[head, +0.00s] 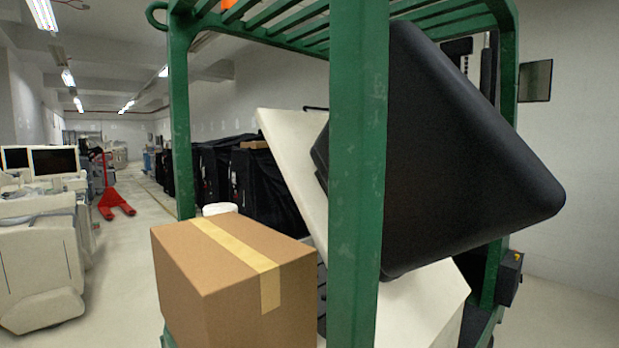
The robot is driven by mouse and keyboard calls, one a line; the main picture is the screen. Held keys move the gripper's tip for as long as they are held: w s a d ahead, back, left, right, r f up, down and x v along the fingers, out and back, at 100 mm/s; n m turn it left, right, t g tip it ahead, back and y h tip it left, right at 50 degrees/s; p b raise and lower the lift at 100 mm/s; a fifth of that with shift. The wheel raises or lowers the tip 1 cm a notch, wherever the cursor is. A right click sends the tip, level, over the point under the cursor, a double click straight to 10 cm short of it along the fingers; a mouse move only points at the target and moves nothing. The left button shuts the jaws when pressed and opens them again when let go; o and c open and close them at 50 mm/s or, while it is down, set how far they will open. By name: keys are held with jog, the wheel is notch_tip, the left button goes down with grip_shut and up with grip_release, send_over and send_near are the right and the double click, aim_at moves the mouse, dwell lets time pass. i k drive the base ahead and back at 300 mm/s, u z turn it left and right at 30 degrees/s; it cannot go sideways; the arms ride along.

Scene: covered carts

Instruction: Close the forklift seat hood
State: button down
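The forklift seat hood (290,165) is a cream panel, tilted up and open inside the green forklift frame. The black seat (465,150) is tilted with it and fills the right of the frame. The cream forklift body (425,305) shows below the seat, with a gap between it and the raised hood. A green post (358,180) hides part of the hood and seat. My gripper is not in view.
A taped cardboard box (235,280) stands in front, left of the green post. A green overhead guard (290,25) spans the top. Cream machines with monitors (54,161) and a red pallet jack (112,200) stand at left. The aisle floor (130,270) between is clear.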

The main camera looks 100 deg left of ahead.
aim_at(459, 179)
jog(key=u, duration=1.55)
jog(key=i, duration=3.05)
jog(key=u, duration=1)
